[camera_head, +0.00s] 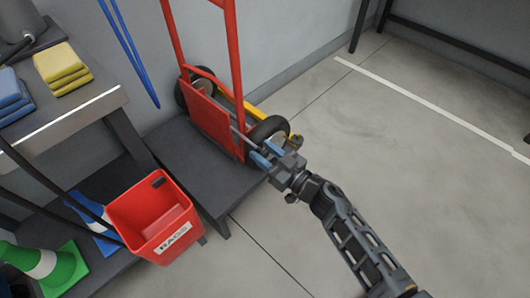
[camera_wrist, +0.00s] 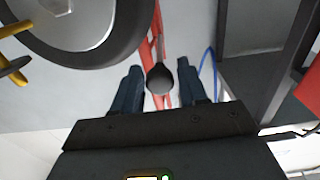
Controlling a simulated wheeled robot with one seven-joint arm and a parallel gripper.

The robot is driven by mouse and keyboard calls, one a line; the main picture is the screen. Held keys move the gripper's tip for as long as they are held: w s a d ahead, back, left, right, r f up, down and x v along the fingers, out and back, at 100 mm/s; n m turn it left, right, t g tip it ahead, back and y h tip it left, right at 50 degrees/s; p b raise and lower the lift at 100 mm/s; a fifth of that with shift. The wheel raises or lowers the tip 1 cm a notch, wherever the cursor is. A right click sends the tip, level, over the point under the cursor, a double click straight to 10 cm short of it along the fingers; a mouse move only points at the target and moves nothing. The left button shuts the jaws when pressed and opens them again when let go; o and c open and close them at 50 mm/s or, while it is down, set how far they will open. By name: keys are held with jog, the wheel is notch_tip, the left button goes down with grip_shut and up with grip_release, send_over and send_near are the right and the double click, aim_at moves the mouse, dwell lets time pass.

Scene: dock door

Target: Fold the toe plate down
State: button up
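A red hand truck (camera_head: 234,60) stands upright on a low dark platform (camera_head: 180,150) by the wall. Its red toe plate (camera_head: 208,122) looks folded up, standing nearly upright against the frame. My gripper (camera_head: 266,154) is at the right side of the toe plate, just in front of the right wheel (camera_head: 268,130). In the wrist view its two blue-grey fingers (camera_wrist: 157,72) are apart. A dark rounded knob (camera_wrist: 160,80) shows between them with clear gaps on both sides. Red tubing (camera_wrist: 157,40) lies behind the knob. I cannot tell what the knob is fixed to.
A bench (camera_head: 75,120) with yellow cloths (camera_head: 62,68) and blue cloths is at the left, a green cone (camera_head: 45,265) below. A yellow bar (camera_head: 238,105) runs behind the truck. The floor to the right is clear.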

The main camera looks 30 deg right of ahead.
grip_shut()
jog(key=shift+a, duration=0.1)
dwell(0.4)
